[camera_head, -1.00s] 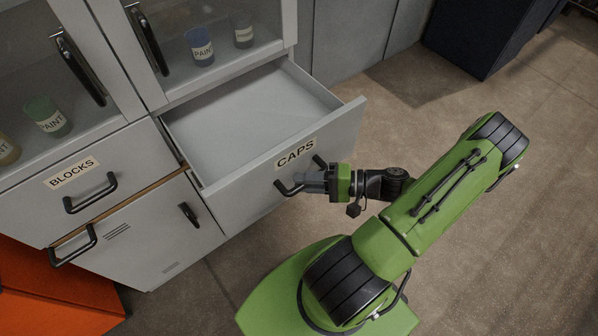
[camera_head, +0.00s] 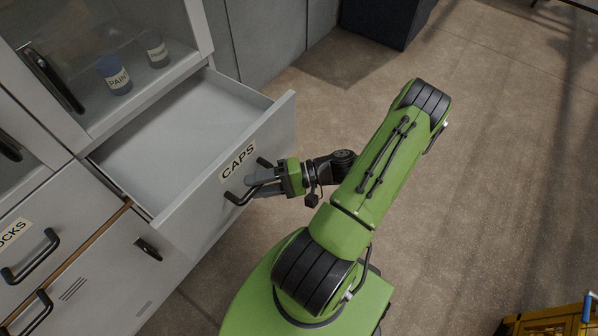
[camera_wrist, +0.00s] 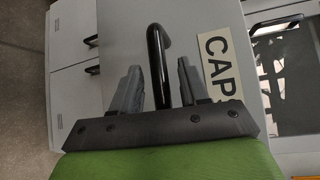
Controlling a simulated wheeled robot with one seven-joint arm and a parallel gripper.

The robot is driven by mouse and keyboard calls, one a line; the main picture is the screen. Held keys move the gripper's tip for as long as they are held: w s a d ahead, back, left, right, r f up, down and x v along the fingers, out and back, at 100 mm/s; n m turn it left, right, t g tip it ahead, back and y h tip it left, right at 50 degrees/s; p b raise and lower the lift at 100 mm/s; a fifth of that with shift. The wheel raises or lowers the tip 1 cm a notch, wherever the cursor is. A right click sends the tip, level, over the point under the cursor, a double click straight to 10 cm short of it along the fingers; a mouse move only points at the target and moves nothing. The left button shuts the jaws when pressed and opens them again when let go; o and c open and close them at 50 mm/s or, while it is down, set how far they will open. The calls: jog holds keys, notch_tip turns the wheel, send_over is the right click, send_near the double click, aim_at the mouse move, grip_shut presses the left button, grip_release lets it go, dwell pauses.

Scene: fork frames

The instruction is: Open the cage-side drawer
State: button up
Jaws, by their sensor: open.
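The drawer labelled CAPS (camera_head: 195,219) stands pulled well out of the grey cabinet, and its inside looks empty. Its black bar handle (camera_wrist: 157,50) is on the front panel beside the CAPS label (camera_head: 238,162). My gripper (camera_head: 250,187) is at this handle. In the wrist view its two grey fingers are apart, one on each side of the handle bar, with visible gaps to it. The head view partly hides the handle behind the fingers.
A BLOCKS-type labelled drawer (camera_head: 60,215) is shut at the left, its label cut off. Paint pots (camera_head: 115,77) stand behind the cabinet's glass door above. A yellow object (camera_head: 550,322) is at the bottom right. The floor on the right is largely clear.

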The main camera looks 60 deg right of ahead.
jog(key=p+v, duration=0.2)
jog(key=v, duration=1.3)
jog(key=shift+a, duration=0.1)
jog(key=w+a+r+n+g+h+p, duration=0.2)
jog(key=w+a+r+n+g+h, duration=0.4)
jog(key=w+a+r+g, duration=0.55)
jog(key=s+a+r+n+t+h+p, duration=0.1)
jog(key=s+a+r+n+t+h, duration=0.3)
jog(key=s+a+r, duration=0.4)
jog(key=a+r+t+h, duration=0.1)
jog(key=a+r, duration=0.2)
jog(key=r, duration=0.2)
jog(key=shift+r+n+t+h, duration=0.3)
jog(key=shift+r+t+h, duration=0.05)
jog(key=shift+h, duration=0.05)
jog(key=shift+a, duration=0.15)
